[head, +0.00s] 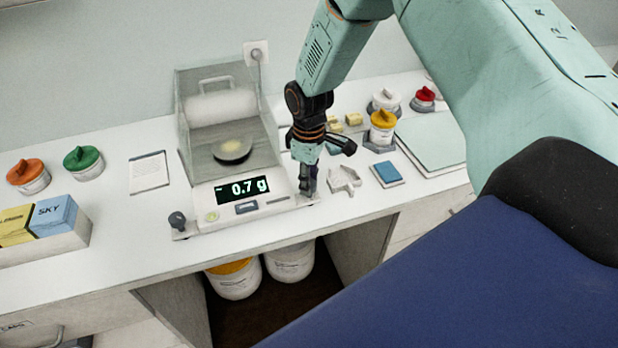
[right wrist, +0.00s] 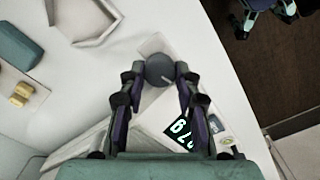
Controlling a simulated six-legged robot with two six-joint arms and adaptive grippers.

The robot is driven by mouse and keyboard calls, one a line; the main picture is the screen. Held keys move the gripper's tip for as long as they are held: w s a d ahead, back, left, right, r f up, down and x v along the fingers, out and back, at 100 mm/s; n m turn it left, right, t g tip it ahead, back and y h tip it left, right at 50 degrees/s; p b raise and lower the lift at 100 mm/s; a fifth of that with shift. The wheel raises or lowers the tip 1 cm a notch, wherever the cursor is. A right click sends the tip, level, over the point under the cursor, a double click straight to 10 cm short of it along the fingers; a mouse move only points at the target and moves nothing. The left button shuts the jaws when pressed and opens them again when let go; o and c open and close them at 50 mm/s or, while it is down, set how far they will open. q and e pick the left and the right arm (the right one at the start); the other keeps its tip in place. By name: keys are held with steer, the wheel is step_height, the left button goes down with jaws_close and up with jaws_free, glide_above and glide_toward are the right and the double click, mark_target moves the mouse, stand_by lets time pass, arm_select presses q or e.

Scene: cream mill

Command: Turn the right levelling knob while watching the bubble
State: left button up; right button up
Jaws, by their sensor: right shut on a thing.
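The balance (head: 229,194) stands on the white bench with a clear draft shield around its pan (head: 232,151). Its display (head: 243,188) reads 0.7 g with a minus-like mark in front. A small round bubble level (head: 212,216) sits at its front left; the bubble is too small to read. The left levelling knob (head: 177,220) is dark and free. The right levelling knob (right wrist: 160,69) is a dark disc with a pale line. My right gripper (head: 307,190) points down at the balance's front right corner, its fingers (right wrist: 160,76) shut on that knob.
A white angular tray (head: 343,180) and a blue block (head: 386,174) lie right of the gripper. Lidded jars (head: 383,126) stand behind. A notepad (head: 150,173) and more jars (head: 84,163) are at left. Buckets (head: 234,279) stand under the bench.

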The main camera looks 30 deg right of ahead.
steer(key=shift+n, duration=0.9)
steer(key=o, duration=1.1)
steer(key=shift+o, duration=0.2)
steer(key=shift+r, duration=0.1)
step_height(320, 180, up, 12)
